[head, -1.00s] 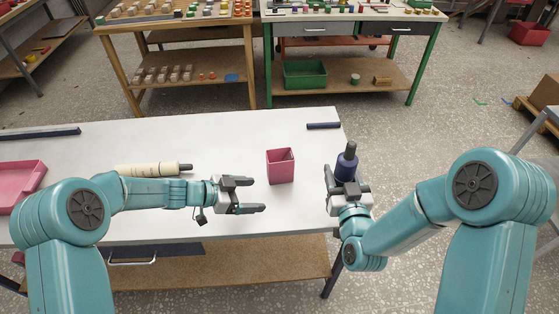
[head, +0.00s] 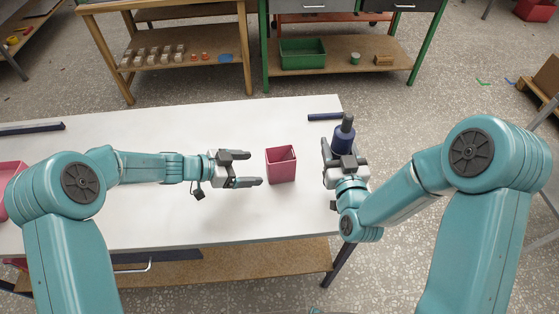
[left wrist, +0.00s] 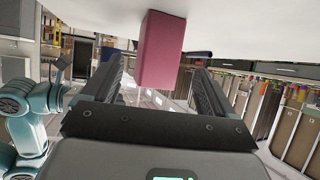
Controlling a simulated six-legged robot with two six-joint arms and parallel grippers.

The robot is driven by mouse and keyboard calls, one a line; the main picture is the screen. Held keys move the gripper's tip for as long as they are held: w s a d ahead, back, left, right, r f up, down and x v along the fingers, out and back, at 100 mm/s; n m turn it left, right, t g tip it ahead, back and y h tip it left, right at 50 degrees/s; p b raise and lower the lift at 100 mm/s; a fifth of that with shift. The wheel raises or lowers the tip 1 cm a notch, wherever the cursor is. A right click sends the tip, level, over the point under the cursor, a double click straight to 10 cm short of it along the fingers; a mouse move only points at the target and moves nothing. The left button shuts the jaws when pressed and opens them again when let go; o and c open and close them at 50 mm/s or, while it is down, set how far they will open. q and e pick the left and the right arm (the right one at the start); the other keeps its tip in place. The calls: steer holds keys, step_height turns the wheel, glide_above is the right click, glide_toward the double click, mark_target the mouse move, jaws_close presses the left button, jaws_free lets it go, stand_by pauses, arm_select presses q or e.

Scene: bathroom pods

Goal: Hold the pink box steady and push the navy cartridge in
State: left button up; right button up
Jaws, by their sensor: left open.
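The pink box (head: 281,169) stands upright on the white table, with its open top facing up. My left gripper (head: 255,169) is open and empty just left of the box, its fingers pointing towards it. The left wrist view shows the pink box (left wrist: 162,52) beyond and between the spread fingers, apart from them. My right gripper (head: 342,158) is shut on the navy cartridge (head: 343,138), upright with its dark narrow end up, to the right of the box near the table's right edge. The cartridge's lower part is hidden by the gripper.
The white table (head: 230,120) is clear behind the box. A dark navy bar (head: 324,117) lies near the table's far right corner, and another bar (head: 32,129) lies at the far left. A pink tray (head: 10,178) is partly hidden at the left edge.

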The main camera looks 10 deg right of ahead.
mark_target(277, 169)
arm_select(q)
steer(key=b+x, duration=0.4)
steer(key=x, duration=0.1)
steer(key=shift+s+f, duration=0.15)
steer(key=shift+f, duration=0.15)
arm_select(e)
step_height(277, 169, down, 4)
steer(key=shift+s+r, duration=0.1)
arm_select(q)
steer(key=x, duration=0.3)
steer(key=shift+d+r, duration=0.25)
steer(key=shift+d, duration=0.05)
arm_select(e)
steer(key=shift+s, duration=0.1)
arm_select(q)
steer(key=shift+x, duration=0.75)
steer(key=shift+c, duration=0.8)
steer(key=c, duration=0.8)
